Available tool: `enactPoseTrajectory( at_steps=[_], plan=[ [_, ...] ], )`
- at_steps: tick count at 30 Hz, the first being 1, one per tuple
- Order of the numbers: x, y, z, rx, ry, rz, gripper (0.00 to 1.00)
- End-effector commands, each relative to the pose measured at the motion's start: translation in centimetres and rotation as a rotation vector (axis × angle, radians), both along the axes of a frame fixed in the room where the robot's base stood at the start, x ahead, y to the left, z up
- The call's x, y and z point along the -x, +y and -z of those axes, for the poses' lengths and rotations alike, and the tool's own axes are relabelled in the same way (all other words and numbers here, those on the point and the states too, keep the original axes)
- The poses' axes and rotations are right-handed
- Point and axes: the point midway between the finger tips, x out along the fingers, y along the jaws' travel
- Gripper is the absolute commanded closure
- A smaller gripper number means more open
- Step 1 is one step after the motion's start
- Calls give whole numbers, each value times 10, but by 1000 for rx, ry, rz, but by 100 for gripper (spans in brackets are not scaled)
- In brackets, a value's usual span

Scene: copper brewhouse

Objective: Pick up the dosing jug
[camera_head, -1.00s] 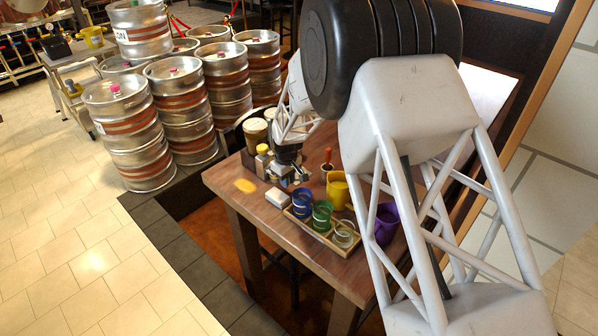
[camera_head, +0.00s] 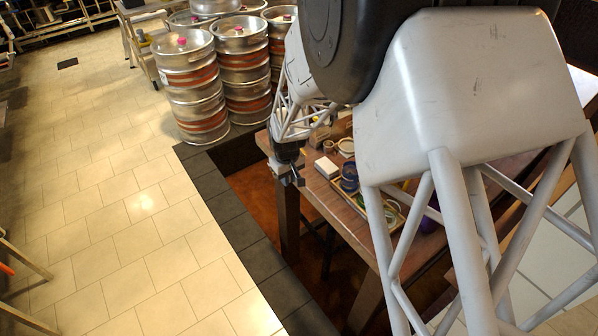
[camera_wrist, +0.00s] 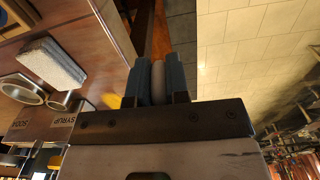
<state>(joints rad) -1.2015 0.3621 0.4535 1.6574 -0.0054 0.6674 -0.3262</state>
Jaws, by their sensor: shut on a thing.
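My gripper (camera_head: 288,168) is beside the near left edge of the wooden table, in the head view. In the wrist view its two blue-grey fingers (camera_wrist: 156,82) are shut on a pale, rounded piece (camera_wrist: 158,80). Only a narrow strip of that piece shows, so I cannot tell whether it is part of the dosing jug. On the table a blue vessel (camera_head: 349,180) stands by the tray (camera_head: 393,226), and a purple vessel (camera_head: 432,214) is partly behind my arm. I cannot tell whether one of these is the dosing jug.
The table (camera_head: 330,198) bears a white block (camera_head: 326,167), also in the wrist view (camera_wrist: 52,63), and round cups. Boxes labelled SODA and SYRUP (camera_wrist: 62,119) are near my gripper. Steel kegs (camera_head: 190,85) stand behind left. Open tiled floor (camera_head: 110,220) lies left.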

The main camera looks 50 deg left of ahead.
Motion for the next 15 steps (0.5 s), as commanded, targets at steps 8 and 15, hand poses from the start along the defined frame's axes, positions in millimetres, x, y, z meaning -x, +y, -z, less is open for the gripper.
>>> enactPoseTrajectory(
  at_steps=[8, 15],
  plan=[
    [11, 0, 0, 0, 0, 1, 100],
    [11, 0, 0, 0, 0, 1, 100]
  ],
)
